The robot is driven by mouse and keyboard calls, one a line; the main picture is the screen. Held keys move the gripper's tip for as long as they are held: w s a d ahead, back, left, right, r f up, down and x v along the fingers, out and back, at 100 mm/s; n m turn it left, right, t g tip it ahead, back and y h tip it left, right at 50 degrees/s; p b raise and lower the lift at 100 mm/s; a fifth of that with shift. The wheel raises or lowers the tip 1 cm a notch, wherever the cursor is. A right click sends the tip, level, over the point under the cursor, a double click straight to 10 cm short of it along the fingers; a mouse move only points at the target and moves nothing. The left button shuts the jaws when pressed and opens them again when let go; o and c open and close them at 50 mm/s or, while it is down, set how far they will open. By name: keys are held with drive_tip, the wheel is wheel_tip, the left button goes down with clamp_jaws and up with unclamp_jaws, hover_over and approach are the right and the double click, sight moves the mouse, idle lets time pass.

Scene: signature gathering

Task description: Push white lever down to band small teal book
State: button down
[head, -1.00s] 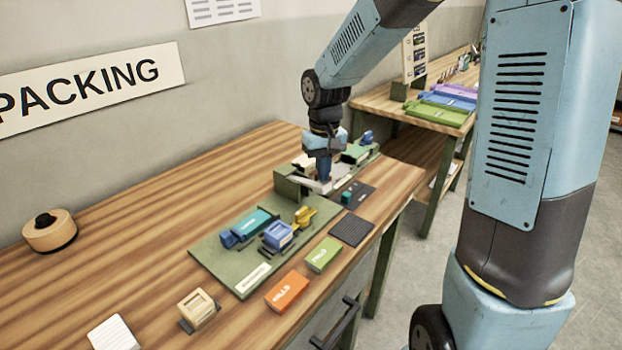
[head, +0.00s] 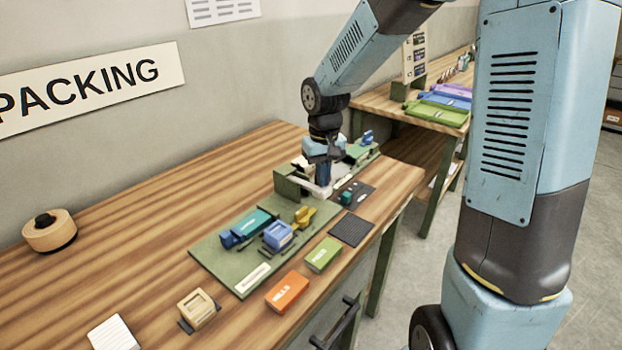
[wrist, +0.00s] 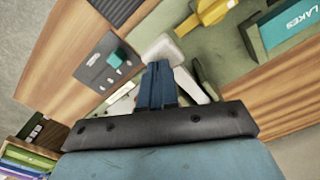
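The white lever (head: 321,191) is beside a green upright block on the packing bench. In the wrist view the lever (wrist: 164,48) runs from a pale rounded end back under my fingers. My gripper (head: 323,183) points down at the lever. In the wrist view the two blue fingers of my gripper (wrist: 158,66) are together, with nothing visible between them; they overlap the lever, and contact cannot be told. A teal book (head: 250,225) lies on the green board beside blue blocks; its lettering reads LAKES in the wrist view (wrist: 287,26).
A dark panel (head: 360,188) with a small teal block (head: 347,198) is right of the lever. A blue block (head: 278,236) and yellow piece (head: 304,215) sit on the board. Green (head: 323,254) and orange (head: 287,291) boxes lie in front.

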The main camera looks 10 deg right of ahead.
drive_tip(key=shift+f, duration=1.6)
idle(0.4)
idle(0.4)
drive_tip(key=shift+r, duration=4.55)
drive_tip(key=shift+r, duration=0.1)
drive_tip(key=s+d+r+m+t, duration=0.1)
drive_tip(key=s+d+r+t, duration=0.1)
drive_tip(key=s+d+r, duration=0.2)
drive_tip(key=s+d+r+m+t, duration=0.1)
drive_tip(key=s+d+r, duration=0.3)
drive_tip(key=s, duration=0.6)
drive_tip(key=s+d+r+m+t, duration=0.1)
drive_tip(key=s+d+r+t, duration=0.1)
drive_tip(key=s+d+r, duration=0.2)
drive_tip(key=shift+s+d+t, duration=0.3)
drive_tip(key=shift+s+d, duration=0.4)
drive_tip(key=shift+s, duration=1.15)
